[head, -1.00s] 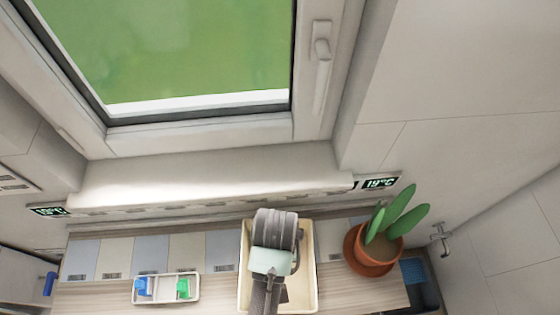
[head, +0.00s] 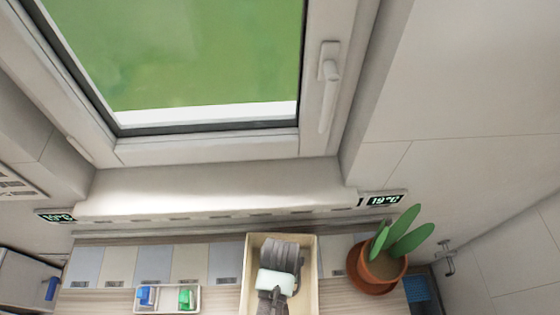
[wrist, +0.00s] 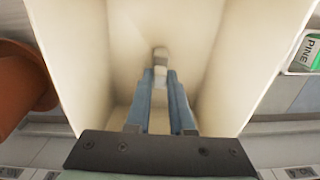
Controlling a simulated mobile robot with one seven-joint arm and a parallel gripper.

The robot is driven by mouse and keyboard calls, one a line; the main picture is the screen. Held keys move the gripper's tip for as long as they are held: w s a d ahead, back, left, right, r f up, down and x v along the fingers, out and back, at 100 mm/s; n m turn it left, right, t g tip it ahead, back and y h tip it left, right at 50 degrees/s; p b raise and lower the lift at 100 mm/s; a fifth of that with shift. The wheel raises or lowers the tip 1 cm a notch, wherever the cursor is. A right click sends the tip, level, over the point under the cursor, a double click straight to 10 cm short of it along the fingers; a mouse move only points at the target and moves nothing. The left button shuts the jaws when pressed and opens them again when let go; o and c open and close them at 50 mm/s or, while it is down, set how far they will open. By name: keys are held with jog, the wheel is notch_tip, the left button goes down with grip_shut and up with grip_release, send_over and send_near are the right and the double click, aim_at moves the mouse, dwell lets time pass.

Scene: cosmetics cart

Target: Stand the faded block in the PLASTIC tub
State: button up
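The cream, open-topped tub (head: 312,295) stands on the counter at the bottom of the head view. Its walls also surround my gripper in the wrist view (wrist: 85,60). No label reading PLASTIC shows on it. My gripper (wrist: 160,79) points down into the tub, its two blue-grey fingers close together around a small pale grey block (wrist: 160,55). The block's far end shows beyond the fingertips. I cannot tell whether it touches the tub floor. In the head view my arm covers the gripper and block.
A white tray (head: 166,308) with a blue item (head: 146,295) and a green item (head: 186,297) is left of the tub. A potted plant (head: 378,268) stands close on the right. A PINE label (wrist: 312,52) shows beside the tub. The window and wall are behind.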

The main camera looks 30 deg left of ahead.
jog(key=o, duration=0.4)
jog(key=shift+c, duration=0.2)
notch_tip(320, 180, up, 12)
jog(key=shift+r+b, duration=0.2)
jog(key=shift+b, duration=0.15)
dwell(0.4)
